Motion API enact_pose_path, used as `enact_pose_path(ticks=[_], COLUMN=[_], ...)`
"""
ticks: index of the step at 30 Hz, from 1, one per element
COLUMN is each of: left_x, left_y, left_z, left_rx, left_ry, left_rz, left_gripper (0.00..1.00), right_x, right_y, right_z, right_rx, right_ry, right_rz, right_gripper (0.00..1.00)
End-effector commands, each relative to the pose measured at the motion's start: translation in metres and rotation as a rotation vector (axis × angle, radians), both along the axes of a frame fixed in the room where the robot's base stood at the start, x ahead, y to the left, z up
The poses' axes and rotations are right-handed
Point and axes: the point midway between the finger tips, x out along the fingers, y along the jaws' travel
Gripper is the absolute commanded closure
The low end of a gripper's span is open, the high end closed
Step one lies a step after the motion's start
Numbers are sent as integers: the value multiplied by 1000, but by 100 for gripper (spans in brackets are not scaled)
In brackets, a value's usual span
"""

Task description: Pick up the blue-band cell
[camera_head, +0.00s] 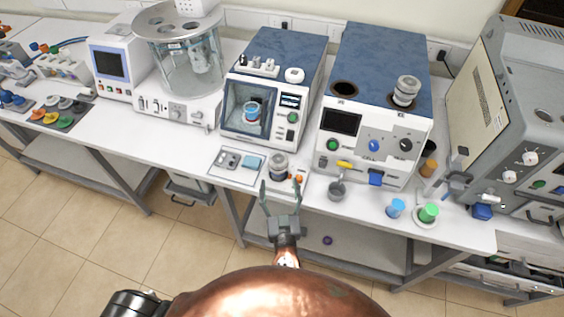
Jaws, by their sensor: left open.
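A small cup with a blue band (250,113) stands inside the open-fronted chamber of the blue-topped tester at the middle. A grey lidded metal cell (278,165) stands on the bench in front of that tester; I cannot make out a blue band on it. Another grey cell (406,91) sits on top of the larger tester to the right. My left gripper (281,192) is open and empty at the bench's front edge. Its fingers point toward the grey bench cell, close in front of it. My right gripper is out of view.
A tray with a blue pad (252,162) lies left of the grey bench cell. A small grey pot (337,190), a blue-capped bottle (396,208) and a green-capped one (428,212) stand to the right. The larger tester (365,140) stands behind the pot.

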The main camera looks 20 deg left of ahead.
Motion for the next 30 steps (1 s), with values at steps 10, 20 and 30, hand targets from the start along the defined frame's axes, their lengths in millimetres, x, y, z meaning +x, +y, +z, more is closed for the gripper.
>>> enact_pose_path(ticks=[10, 20, 30], left_x=[26, 67, 74], left_y=[8, 22, 25], left_z=[2, 1, -1], left_rx=[1, 3, 0], left_ry=[-4, -2, 0], left_rz=[-3, -2, -2], left_gripper=[36, 36, 36], right_x=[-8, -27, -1], right_y=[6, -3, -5], right_z=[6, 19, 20], right_rx=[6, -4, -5], right_ry=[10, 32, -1], right_rz=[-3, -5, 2], right_gripper=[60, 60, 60])
